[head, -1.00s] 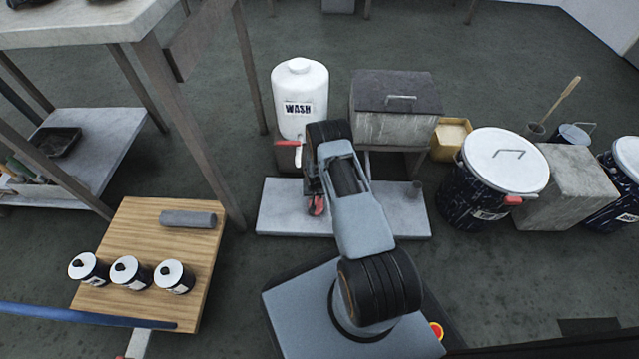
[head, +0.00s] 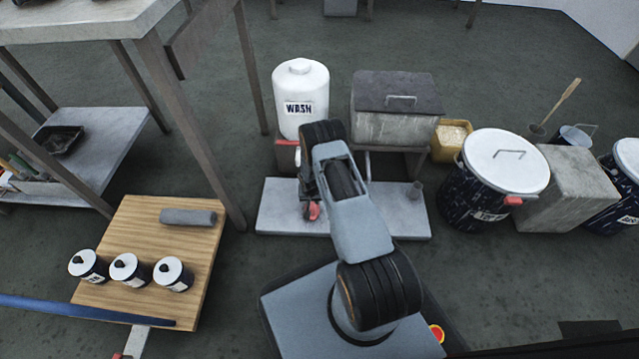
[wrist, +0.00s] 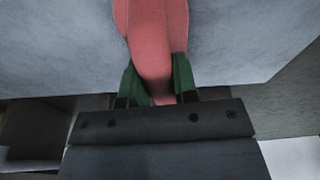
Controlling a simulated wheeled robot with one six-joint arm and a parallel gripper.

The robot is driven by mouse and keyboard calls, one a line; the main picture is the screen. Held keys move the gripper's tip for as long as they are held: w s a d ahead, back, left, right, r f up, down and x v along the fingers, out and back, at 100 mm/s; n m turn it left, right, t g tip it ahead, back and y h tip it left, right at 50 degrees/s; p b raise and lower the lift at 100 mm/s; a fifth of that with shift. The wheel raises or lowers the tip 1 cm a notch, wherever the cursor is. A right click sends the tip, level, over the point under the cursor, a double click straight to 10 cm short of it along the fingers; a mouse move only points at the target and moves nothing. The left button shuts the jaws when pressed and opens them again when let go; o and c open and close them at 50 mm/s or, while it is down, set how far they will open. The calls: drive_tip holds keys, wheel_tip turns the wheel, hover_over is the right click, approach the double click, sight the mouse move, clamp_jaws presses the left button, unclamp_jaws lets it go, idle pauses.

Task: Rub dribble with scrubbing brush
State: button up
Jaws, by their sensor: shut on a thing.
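My gripper (wrist: 156,84) has green fingers, shut on a smooth red thing, which I take to be the scrubbing brush (wrist: 152,38). Its red part also shows in the head view (head: 312,211), low over the pale grey slab (head: 277,208). No bristles show, and I cannot tell whether the brush touches the slab. My arm covers the middle of the slab. I cannot make out a dribble in either view.
A white WASH jug (head: 301,88) and a lidded grey box (head: 394,122) stand behind the slab. A dark drum (head: 470,205) is to the right. A wooden board (head: 140,235) with several small cans is at left. Floor between board and slab is clear.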

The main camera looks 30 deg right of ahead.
drive_tip(key=shift+s+d, duration=0.45)
drive_tip(key=shift+d, duration=0.15)
wheel_tip(320, 180, up, 3)
drive_tip(key=shift+a+f+p, duration=0.15)
drive_tip(key=shift+p, duration=0.6)
drive_tip(key=shift+d+r+p, duration=0.25)
drive_tip(key=shift+r+p, duration=0.5)
drive_tip(key=shift+r, duration=0.35)
drive_tip(key=shift+r+p, duration=0.95)
drive_tip(key=shift+r, duration=0.6)
